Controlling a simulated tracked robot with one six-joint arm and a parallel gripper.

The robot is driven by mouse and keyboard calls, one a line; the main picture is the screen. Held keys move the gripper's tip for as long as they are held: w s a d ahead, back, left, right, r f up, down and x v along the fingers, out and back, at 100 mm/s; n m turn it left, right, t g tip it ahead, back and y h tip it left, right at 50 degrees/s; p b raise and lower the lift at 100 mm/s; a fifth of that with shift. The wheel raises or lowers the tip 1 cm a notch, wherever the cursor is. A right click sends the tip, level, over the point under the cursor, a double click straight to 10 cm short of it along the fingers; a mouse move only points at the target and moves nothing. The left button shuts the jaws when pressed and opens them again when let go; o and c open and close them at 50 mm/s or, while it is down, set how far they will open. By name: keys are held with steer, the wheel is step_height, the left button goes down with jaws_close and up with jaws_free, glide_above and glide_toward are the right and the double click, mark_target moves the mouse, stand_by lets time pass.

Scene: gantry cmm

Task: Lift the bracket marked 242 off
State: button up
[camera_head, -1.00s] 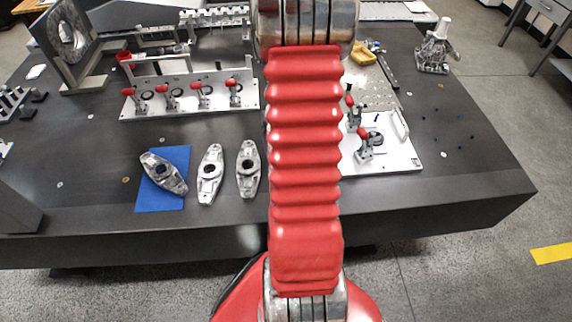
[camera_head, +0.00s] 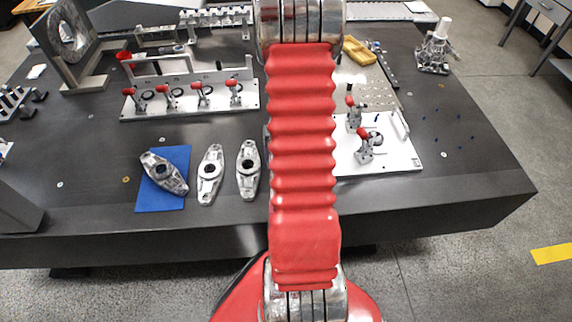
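Three grey metal brackets lie near the front of the dark table. One bracket (camera_head: 164,173) lies tilted on a blue mat (camera_head: 158,203). A second bracket (camera_head: 210,174) and a third bracket (camera_head: 248,169) lie side by side to its right, directly on the table. My red arm runs up the middle of the view and hides part of the table. My gripper is outside the frame.
A white fixture plate with several red-handled clamps (camera_head: 190,101) stands behind the brackets. Another white clamp plate (camera_head: 400,158) lies right of my arm. A yellow tray (camera_head: 359,50) and a metal casting (camera_head: 435,55) are farther back. The table's front strip (camera_head: 110,222) is clear.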

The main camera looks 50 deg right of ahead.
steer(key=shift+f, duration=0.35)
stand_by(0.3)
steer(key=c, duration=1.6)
